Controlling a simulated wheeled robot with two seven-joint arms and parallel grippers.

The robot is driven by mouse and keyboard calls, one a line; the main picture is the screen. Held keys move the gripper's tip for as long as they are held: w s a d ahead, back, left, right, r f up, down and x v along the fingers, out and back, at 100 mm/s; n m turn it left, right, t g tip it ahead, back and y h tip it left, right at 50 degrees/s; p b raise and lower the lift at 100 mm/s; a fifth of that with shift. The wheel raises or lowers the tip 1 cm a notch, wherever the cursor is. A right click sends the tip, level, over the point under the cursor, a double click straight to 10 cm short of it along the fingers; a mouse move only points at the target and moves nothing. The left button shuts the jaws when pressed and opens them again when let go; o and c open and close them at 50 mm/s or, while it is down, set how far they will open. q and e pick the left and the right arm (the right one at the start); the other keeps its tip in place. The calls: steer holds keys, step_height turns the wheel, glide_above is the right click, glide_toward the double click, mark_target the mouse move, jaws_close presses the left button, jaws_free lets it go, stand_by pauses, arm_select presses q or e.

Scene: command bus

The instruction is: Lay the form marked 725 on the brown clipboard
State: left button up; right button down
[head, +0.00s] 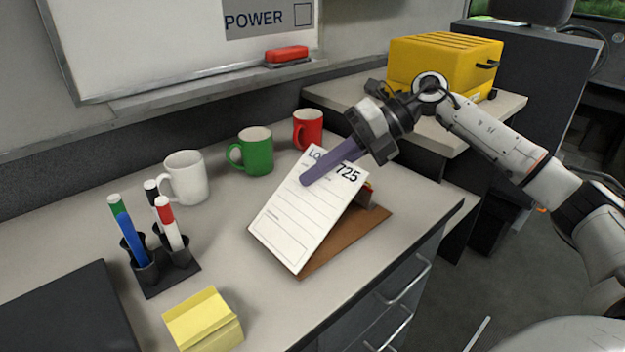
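The form marked 725 (300,222) is a white printed sheet, tilted with its marked top end at the upper right. It covers much of the brown clipboard (345,240) on the counter, whose bare right and lower edges show. My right gripper (310,180) reaches in from the right. One long purple finger lies across the form's upper part; the other finger is hidden behind the sheet. The gripper appears shut on the form, with the top end raised off the clipboard. I cannot tell whether the lower edge touches the board. My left gripper is not in view.
White (185,178), green (252,152) and red (307,130) mugs stand behind the form. A marker holder (165,275), yellow notes (203,320) and a dark panel (70,310) are at the left front. A yellow case (440,65) stands at the back right.

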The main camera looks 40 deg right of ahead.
steer(key=shift+d, duration=0.1)
steer(key=c, duration=1.9)
jaws_free()
steer(key=shift+c, duration=0.2)
steer(key=d+r+p, duration=0.3)
steer(key=shift+w+d, duration=0.2)
steer(key=shift+d, duration=0.05)
steer(key=r+p, duration=0.5)
steer(key=r, duration=0.1)
steer(key=shift+d+p, duration=0.25)
steer(key=shift+p, duration=0.15)
